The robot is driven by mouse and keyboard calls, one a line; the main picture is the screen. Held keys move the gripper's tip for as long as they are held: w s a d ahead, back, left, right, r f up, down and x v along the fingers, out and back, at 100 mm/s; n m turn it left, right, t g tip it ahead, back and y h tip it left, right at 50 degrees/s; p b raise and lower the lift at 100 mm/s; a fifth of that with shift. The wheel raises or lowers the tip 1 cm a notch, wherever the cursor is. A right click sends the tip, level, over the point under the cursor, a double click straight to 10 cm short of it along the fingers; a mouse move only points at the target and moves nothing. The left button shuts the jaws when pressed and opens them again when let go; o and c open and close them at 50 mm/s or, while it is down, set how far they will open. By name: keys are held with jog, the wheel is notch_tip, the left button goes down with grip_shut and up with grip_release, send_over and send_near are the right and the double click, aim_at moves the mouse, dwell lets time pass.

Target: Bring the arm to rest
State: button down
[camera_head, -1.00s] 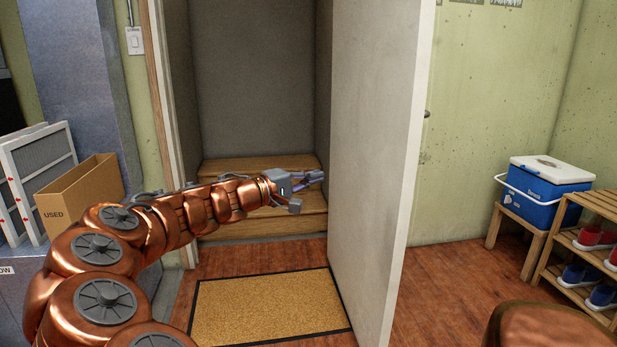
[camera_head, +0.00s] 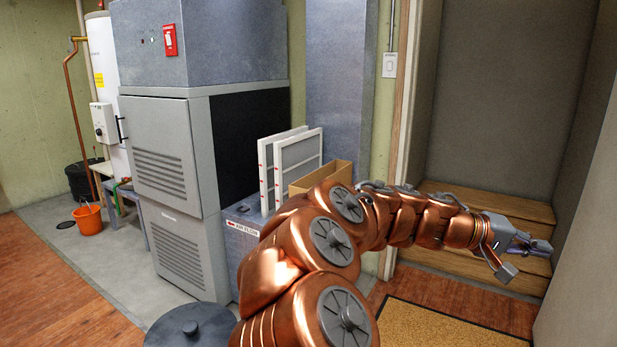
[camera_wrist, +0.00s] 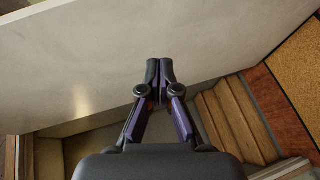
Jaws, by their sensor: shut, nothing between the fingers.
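My arm reaches out to the right in the head view, its copper links bent in front of the furnace and the doorway. My gripper (camera_head: 541,246) is in front of the wooden steps (camera_head: 480,208) in the doorway, close to the pale door (camera_head: 592,255) at the right edge. In the wrist view the gripper (camera_wrist: 160,64) is shut and empty, its two dark fingertips together. The pale door (camera_wrist: 90,55) fills the upper part of that view, behind the fingertips. Whether the fingers touch it, I cannot tell.
A grey furnace (camera_head: 165,150) stands left of my arm. White framed filters (camera_head: 290,160) and a cardboard box (camera_head: 325,178) are beside it. An orange bucket (camera_head: 88,222) is at far left. A tan mat (camera_head: 440,325) lies before the doorway. Wooden floor (camera_head: 60,290) is clear at lower left.

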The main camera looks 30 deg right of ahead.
jog(key=w+a+r+n+t+y+p, duration=0.1)
jog(key=w+a+r+t+y+p, duration=0.1)
jog(key=a+p, duration=0.5)
jog(key=w+a+r+n+t+y+p, duration=0.1)
jog(key=w+a+t+y+p, duration=0.3)
jog(key=a, duration=0.6)
jog(key=w+a+r+n+t+y+p, duration=0.1)
jog(key=a+r+n+p, duration=0.1)
jog(key=a+p, duration=0.55)
jog(key=s+a+r+n+y+p, duration=0.2)
jog(key=a+p, duration=0.2)
jog(key=a, duration=0.6)
jog(key=s+a+r+n+y+p, duration=0.2)
jog(key=a+n+y+p, duration=0.1)
jog(key=a, duration=0.8)
jog(key=shift+a+r+t+p, duration=0.2)
jog(key=shift+r+t+p, duration=0.15)
jog(key=shift+p, duration=0.55)
jog(key=shift+a, duration=0.1)
